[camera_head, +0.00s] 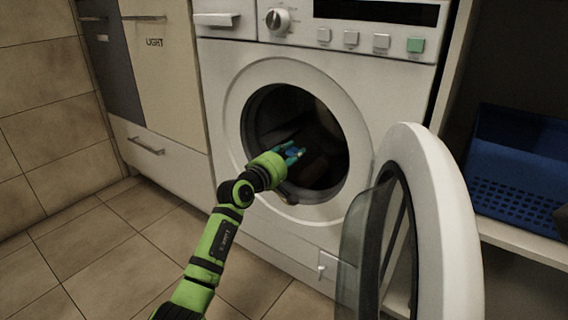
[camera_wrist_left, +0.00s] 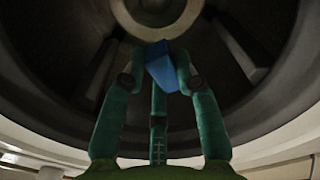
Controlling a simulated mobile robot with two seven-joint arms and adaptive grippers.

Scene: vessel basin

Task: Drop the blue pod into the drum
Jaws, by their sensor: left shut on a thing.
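My left gripper (camera_head: 293,151) is at the mouth of the washing machine's drum (camera_head: 318,172), with its fingers inside the opening. It is shut on the blue pod (camera_head: 291,150), which shows small between the fingertips. In the left wrist view the blue pod (camera_wrist_left: 160,67) is held between the green fingers of the gripper (camera_wrist_left: 160,75), with the dark drum wall (camera_wrist_left: 50,75) around it. Part of the pod is hidden by the fingers. My right gripper is not in view.
The round door (camera_head: 440,220) stands open to the right of the opening. A blue perforated basket (camera_head: 520,165) sits on a shelf at the right. The tiled floor (camera_head: 90,260) at the left is clear.

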